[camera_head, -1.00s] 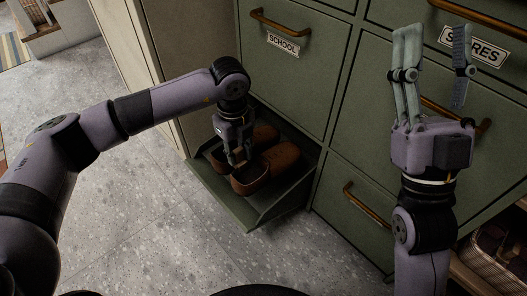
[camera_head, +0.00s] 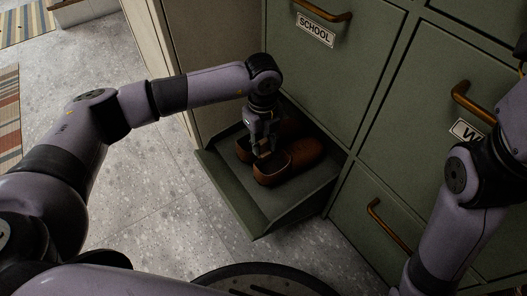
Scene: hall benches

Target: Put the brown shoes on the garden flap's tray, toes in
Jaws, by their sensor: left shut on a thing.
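Two brown shoes sit side by side on the dark tray (camera_head: 310,187) of an open green flap, low in the cabinet. The near shoe (camera_head: 305,155) has its open heel end toward the flap's outer edge and its rounded toe toward the cabinet. The far shoe (camera_head: 289,125) is partly hidden behind my left gripper. My left gripper (camera_head: 264,150) points down and is shut on the near shoe at its heel end. The near shoe appears to rest on the tray. My right gripper is out of view; only its arm shows at the right edge.
The flap's raised outer edge (camera_head: 232,197) stands out over the grey speckled floor (camera_head: 165,200). Above is a closed front labelled SCHOOL (camera_head: 316,30) with a bronze handle. More closed green fronts with handles (camera_head: 390,225) are at right, close to my right arm. Striped rugs lie at left.

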